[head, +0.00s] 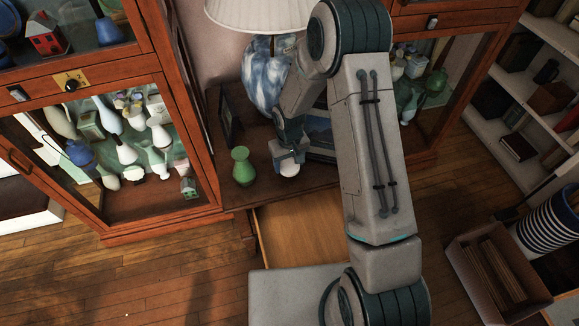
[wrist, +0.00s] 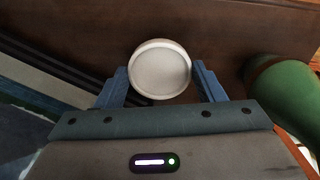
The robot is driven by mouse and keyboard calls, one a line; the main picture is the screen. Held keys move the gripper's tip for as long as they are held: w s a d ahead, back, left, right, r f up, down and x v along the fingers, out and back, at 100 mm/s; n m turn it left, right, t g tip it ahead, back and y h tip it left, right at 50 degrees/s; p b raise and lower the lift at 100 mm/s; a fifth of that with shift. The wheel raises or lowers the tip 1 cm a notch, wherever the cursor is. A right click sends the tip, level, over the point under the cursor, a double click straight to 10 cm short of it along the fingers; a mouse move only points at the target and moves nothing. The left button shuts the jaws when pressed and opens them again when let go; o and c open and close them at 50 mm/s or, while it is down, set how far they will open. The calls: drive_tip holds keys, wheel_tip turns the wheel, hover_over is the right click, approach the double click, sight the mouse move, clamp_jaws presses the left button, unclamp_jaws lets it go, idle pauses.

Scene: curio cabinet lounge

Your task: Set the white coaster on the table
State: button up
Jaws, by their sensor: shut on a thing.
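The white coaster (wrist: 160,68) is a small round disc with a raised rim. In the wrist view it sits between the two blue fingers of my gripper (wrist: 162,86), which is shut on it. In the head view the coaster (head: 289,169) shows as a white patch below my gripper (head: 289,160), over the dark wooden table (head: 262,133). The table top (wrist: 225,25) fills the wrist view's background. I cannot tell whether the coaster touches the table.
A green vase (head: 243,166) stands close to the left of my gripper. A blue-and-white lamp (head: 262,80), a dark picture frame (head: 228,120) and another frame (head: 319,130) stand behind. An open drawer (head: 300,228) juts out below the table. Glass cabinets flank it.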

drive_tip(key=shift+f, duration=1.3)
drive_tip(key=shift+f, duration=0.15)
drive_tip(key=o, duration=1)
wheel_tip(320, 180, up, 12)
drive_tip(key=p, duration=0.1)
wheel_tip(320, 180, up, 14)
drive_tip(key=f+m+t, duration=0.1)
drive_tip(key=m, duration=0.1)
hover_over(289, 165)
drive_tip(key=s+d, duration=0.6)
drive_tip(key=s, duration=0.2)
drive_tip(key=shift+m+t, duration=0.5)
drive_tip(key=shift+m, duration=0.4)
drive_tip(key=s+d+r, duration=0.1)
drive_tip(key=s+r, duration=0.1)
drive_tip(key=s, duration=0.2)
drive_tip(key=s+d+r, duration=0.1)
drive_tip(key=s+r, duration=0.2)
drive_tip(key=s, duration=0.2)
drive_tip(key=s+d+r, duration=0.2)
drive_tip(key=s+r, duration=0.1)
drive_tip(key=s, duration=0.2)
drive_tip(key=shift+s+d, duration=0.1)
drive_tip(key=shift+s, duration=0.05)
